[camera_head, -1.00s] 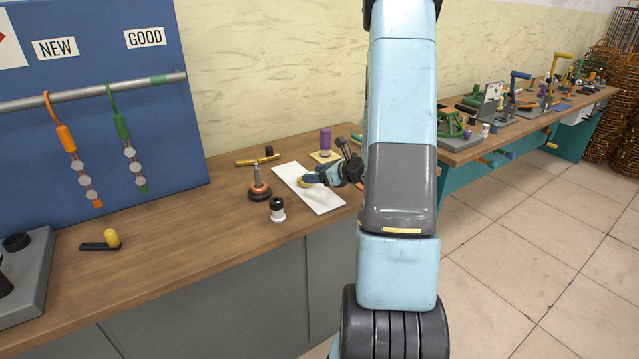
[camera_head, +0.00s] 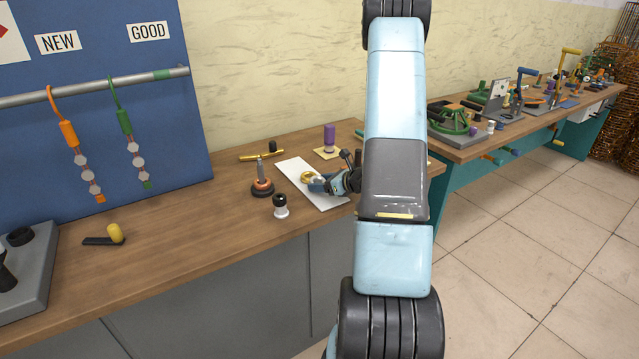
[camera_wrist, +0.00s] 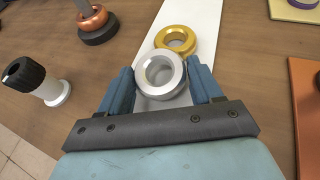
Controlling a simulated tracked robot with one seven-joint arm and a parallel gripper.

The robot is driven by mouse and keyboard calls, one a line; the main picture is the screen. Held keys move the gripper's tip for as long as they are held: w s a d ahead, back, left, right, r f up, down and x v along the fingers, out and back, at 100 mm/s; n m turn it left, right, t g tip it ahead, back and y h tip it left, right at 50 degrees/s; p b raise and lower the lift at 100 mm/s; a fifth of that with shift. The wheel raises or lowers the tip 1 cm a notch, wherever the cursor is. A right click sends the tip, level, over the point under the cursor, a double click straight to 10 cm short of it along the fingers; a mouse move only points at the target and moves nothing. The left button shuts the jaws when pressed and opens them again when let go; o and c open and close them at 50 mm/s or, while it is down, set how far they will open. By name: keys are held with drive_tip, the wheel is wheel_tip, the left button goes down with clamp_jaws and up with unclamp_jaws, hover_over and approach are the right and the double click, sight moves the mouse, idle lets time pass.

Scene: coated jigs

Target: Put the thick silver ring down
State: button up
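The thick silver ring (camera_wrist: 143,79) sits between the two blue fingers of my gripper (camera_wrist: 160,72) in the wrist view, with a finger against each side. It is over the white board (camera_wrist: 198,18); I cannot tell whether it touches the board. A gold ring (camera_wrist: 188,46) lies flat on the board just beyond the silver ring, and the two overlap in this view. In the head view my gripper (camera_head: 318,185) is low over the white board (camera_head: 292,167), close to the gold ring (camera_head: 309,176). The silver ring is hard to make out there.
A spindle with dark and copper rings (camera_head: 262,187) and a white cylinder with a black top (camera_head: 280,207) stand left of the board. A purple cylinder (camera_head: 329,134) stands behind it. A yellow bar (camera_head: 261,156) lies at the back.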

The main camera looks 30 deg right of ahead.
drive_tip(key=o, duration=0.4)
drive_tip(key=shift+w+r, duration=0.1)
drive_tip(key=shift+c, duration=0.2)
drive_tip(key=shift+r, duration=0.1)
drive_tip(key=v, duration=1.1)
drive_tip(key=shift+s+d+r, duration=0.1)
drive_tip(key=shift+s+d, duration=0.05)
drive_tip(key=shift+s, duration=0.2)
drive_tip(key=s+a+r+n+g+y, duration=0.2)
drive_tip(key=a+r+n+g, duration=0.2)
drive_tip(key=a+r+n, duration=0.45)
drive_tip(key=s+a+r+n+g+y, duration=0.25)
drive_tip(key=a+r+n, duration=0.35)
drive_tip(key=a, duration=0.6)
drive_tip(key=s+a+r+n+h, duration=0.3)
drive_tip(key=s+r+n+h, duration=0.2)
drive_tip(key=s+n, duration=0.3)
drive_tip(key=s+a+r+n+h, duration=0.3)
drive_tip(key=s+r+n+h, duration=0.2)
drive_tip(key=s+r+n, duration=0.2)
drive_tip(key=shift+s+r+n, duration=0.3)
drive_tip(key=shift+s+n, duration=0.55)
drive_tip(key=shift+s, duration=0.15)
